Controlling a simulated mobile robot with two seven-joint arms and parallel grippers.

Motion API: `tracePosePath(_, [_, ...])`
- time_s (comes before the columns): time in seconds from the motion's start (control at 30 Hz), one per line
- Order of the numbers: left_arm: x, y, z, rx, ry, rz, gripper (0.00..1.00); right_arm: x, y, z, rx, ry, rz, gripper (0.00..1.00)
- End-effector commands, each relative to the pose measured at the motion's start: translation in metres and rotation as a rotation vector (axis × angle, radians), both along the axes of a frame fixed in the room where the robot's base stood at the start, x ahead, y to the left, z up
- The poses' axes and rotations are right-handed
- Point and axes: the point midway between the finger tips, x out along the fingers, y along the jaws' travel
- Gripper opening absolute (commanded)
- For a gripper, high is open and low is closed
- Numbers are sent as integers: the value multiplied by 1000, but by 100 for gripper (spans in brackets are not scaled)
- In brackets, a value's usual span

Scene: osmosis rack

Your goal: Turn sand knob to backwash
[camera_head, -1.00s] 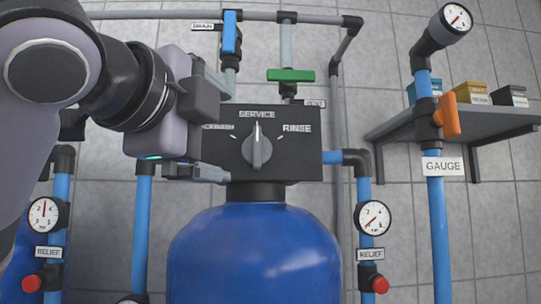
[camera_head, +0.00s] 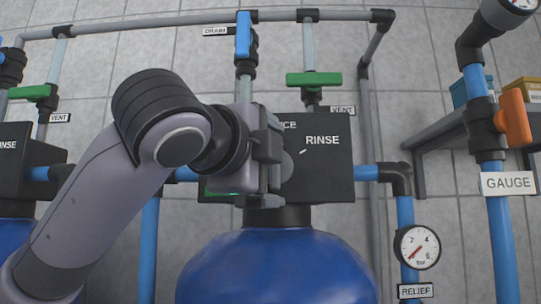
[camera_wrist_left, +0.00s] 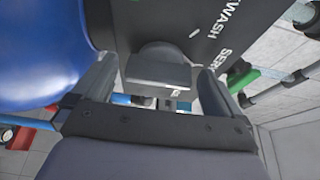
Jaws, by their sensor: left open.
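The grey knob (camera_head: 287,166) sits on the front of a black valve box (camera_head: 330,172) above a blue tank (camera_head: 275,270). My left gripper (camera_head: 272,165) is in front of the knob and covers most of it, along with the box's left labels. RINSE shows to the right of the knob. In the left wrist view the knob (camera_wrist_left: 158,68) lies between the two open fingers of my left gripper (camera_wrist_left: 155,88), with a gap on each side. The knob's exact pointing is hard to tell. My right gripper is out of view.
A second black valve box (camera_head: 14,160) stands at the left. Blue (camera_head: 243,36) and green (camera_head: 314,79) valve handles are above the middle box. An orange handle (camera_head: 515,118), a GAUGE pipe and a relief gauge (camera_head: 417,247) are at the right.

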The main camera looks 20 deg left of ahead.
Motion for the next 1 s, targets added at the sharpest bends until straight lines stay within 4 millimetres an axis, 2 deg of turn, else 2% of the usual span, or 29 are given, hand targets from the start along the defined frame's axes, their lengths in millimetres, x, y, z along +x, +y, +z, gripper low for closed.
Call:
tracePosePath(0.27, [2,-1,-1,1,0,0,100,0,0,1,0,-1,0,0])
tracePosePath(0.43, [2,-1,-1,1,0,0,48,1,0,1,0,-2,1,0])
tracePosePath(0.77, [2,-1,-3,-27,-7,-1,48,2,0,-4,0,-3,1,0])
tracePosePath(1.0, [3,-1,-7,-148,-41,-2,48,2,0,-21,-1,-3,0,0])
